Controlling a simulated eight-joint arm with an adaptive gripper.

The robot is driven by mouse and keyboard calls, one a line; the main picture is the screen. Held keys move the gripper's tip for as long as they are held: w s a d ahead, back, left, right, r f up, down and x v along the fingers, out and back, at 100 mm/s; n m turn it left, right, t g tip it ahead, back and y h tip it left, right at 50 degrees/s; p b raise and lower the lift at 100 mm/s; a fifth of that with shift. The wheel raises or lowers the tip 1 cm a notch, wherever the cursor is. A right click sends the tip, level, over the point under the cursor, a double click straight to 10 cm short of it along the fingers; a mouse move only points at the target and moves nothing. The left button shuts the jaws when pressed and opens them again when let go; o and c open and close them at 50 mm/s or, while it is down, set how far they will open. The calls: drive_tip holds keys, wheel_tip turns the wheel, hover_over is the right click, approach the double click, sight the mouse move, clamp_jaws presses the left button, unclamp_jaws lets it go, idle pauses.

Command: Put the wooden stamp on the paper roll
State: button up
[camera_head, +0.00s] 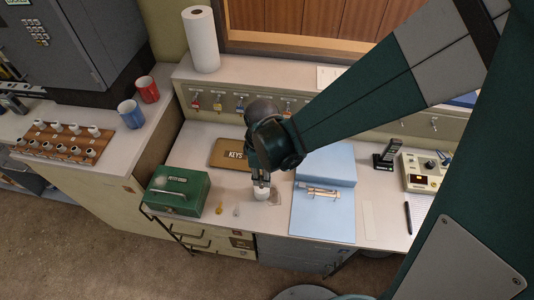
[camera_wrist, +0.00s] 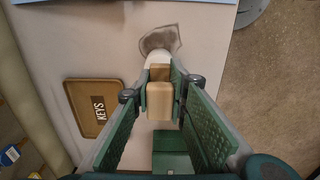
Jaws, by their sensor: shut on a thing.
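My gripper (camera_wrist: 160,105) is shut on the wooden stamp (camera_wrist: 160,98), a tan block between the two green fingers in the wrist view. In the head view my gripper (camera_head: 261,182) points down over the desk, and the stamp is hard to make out there. A small white paper roll (camera_wrist: 157,59) shows just beyond the stamp in the wrist view, partly hidden by it. In the head view the roll (camera_head: 261,193) stands directly under my fingertips. I cannot tell whether stamp and roll touch.
A dark-edged patch (camera_wrist: 160,39) lies beside the roll. A brown KEYS board (camera_head: 230,153) and green cash box (camera_head: 178,191) are to the left. A blue folder (camera_head: 322,218) lies right. A tall white towel roll (camera_head: 201,40) stands on the back shelf.

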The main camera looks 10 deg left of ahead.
drive_tip(key=shift+f+b, duration=0.4)
drive_tip(key=shift+f, duration=1.65)
drive_tip(key=shift+f, duration=0.15)
drive_tip(key=o, duration=0.9)
drive_tip(key=shift+c, duration=0.2)
drive_tip(key=shift+r+p, duration=1.05)
drive_tip(key=shift+r, duration=5.1)
drive_tip(key=w+d+r+m+t+y, duration=0.1)
drive_tip(key=w+d+r+m+t, duration=0.15)
drive_tip(key=d+r+m, duration=0.8)
drive_tip(key=s+d+r+m+t, duration=0.1)
drive_tip(key=s+d+r+m, duration=0.1)
drive_tip(key=d, duration=0.5)
drive_tip(key=s+d+r+m+t, duration=0.1)
drive_tip(key=d+r+m+t, duration=0.1)
drive_tip(key=d, duration=0.5)
drive_tip(key=s+d+r+m+t+h, duration=0.1)
drive_tip(key=s+d+r+m, duration=0.1)
drive_tip(key=d, duration=0.5)
drive_tip(key=shift+s+r+m+t, duration=0.35)
drive_tip(key=shift+r+m, duration=0.4)
drive_tip(key=shift+r, duration=0.5)
